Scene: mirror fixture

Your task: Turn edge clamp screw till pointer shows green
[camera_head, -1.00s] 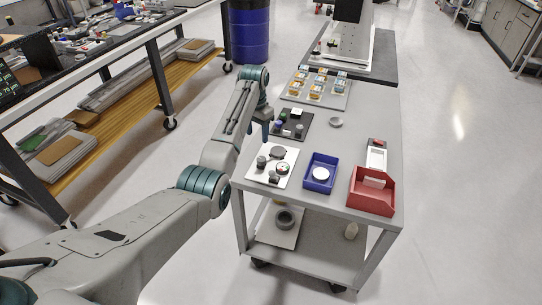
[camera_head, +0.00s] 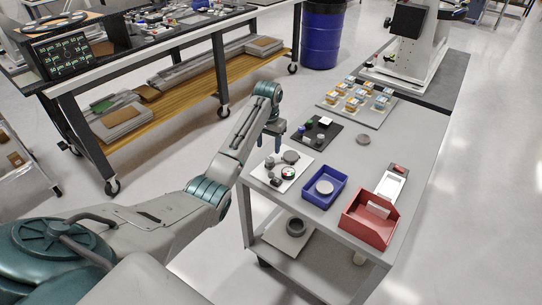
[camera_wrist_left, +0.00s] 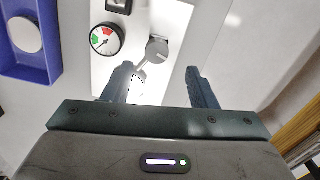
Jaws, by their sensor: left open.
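The white fixture plate (camera_head: 262,174) lies at the left front of the grey cart. On it are a round dial gauge (camera_head: 288,173), a dark grey disc (camera_head: 291,157) and a small grey knob (camera_head: 270,163). In the left wrist view the gauge (camera_wrist_left: 106,39) has green and red zones; its pointer is too small to read surely. A grey knob with a thin bar (camera_wrist_left: 157,47), seemingly the clamp screw, stands right of it. My left gripper (camera_wrist_left: 160,84) is open and empty, its fingers just short of the knob in the picture. In the head view the left gripper (camera_head: 273,134) is above the plate's far edge.
A blue bin (camera_head: 310,192) with a white disc and a red bin (camera_head: 365,228) stand to the right. Behind are a black tray (camera_head: 333,137) with small parts and a board (camera_head: 372,117) with several blocks. The cart's middle right is mostly clear.

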